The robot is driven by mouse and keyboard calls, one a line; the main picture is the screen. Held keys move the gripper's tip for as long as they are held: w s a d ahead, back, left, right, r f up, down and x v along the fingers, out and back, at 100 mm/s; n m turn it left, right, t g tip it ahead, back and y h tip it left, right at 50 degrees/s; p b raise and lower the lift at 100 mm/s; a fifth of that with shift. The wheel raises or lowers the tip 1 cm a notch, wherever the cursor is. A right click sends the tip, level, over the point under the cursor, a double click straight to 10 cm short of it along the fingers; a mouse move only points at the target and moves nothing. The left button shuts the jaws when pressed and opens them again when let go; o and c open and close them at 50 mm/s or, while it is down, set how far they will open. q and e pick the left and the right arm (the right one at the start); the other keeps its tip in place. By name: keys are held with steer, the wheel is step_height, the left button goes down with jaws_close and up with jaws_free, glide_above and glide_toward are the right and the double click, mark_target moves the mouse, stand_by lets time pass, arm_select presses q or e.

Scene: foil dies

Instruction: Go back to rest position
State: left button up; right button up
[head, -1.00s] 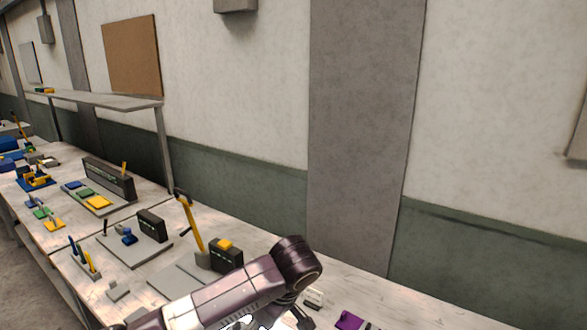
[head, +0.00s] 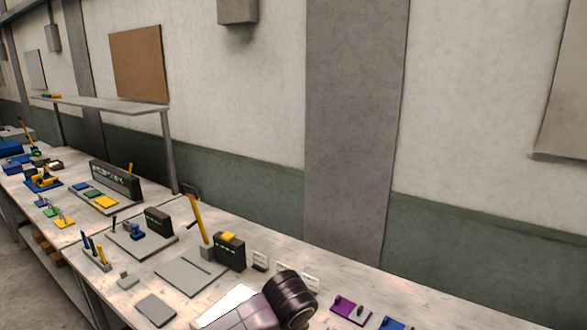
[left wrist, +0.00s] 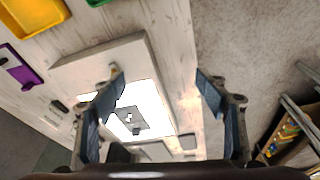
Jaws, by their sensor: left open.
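My left gripper (left wrist: 159,78) is open, with its two dark fingers spread and nothing between them in the left wrist view. Beyond the fingers, a light grey board (left wrist: 107,55) with a bright white panel (left wrist: 150,98) lies on the worktable. In the head view, my arm (head: 246,314) comes in at the bottom edge, over the near part of the table. The hand of that arm is not visible there, and my right gripper shows in neither view.
The worktable (head: 240,281) holds a yellow-handled press (head: 196,220), a dark box (head: 230,252), a grey plate (head: 156,310) and purple pieces (head: 350,309). The left wrist view shows a yellow tray (left wrist: 32,14), a purple plate (left wrist: 18,68) and bare floor (left wrist: 245,40).

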arm_select(q)
steer(key=s+d+f+m+h, duration=0.35)
steer(key=s+f+m, duration=0.35)
steer(key=s, duration=0.5)
steer(key=s+a+f+m+t+y, duration=0.1)
steer(key=s+a+f+m, duration=0.1)
steer(key=s+a, duration=0.6)
steer(key=s+a+f+m, duration=0.1)
steer(key=s+a, duration=0.5)
steer(key=a, duration=0.4)
step_height(320, 180, down, 31)
steer(key=s+g+b, duration=0.1)
steer(key=s+b, duration=0.1)
steer(key=b, duration=0.3)
steer(key=s+a+f+m+g+b, duration=0.1)
steer(key=s+a+f+b, duration=0.2)
steer(key=s+f, duration=1.4)
step_height(320, 180, down, 3)
steer(key=shift+s+a, duration=0.2)
steer(key=shift+a, duration=0.25)
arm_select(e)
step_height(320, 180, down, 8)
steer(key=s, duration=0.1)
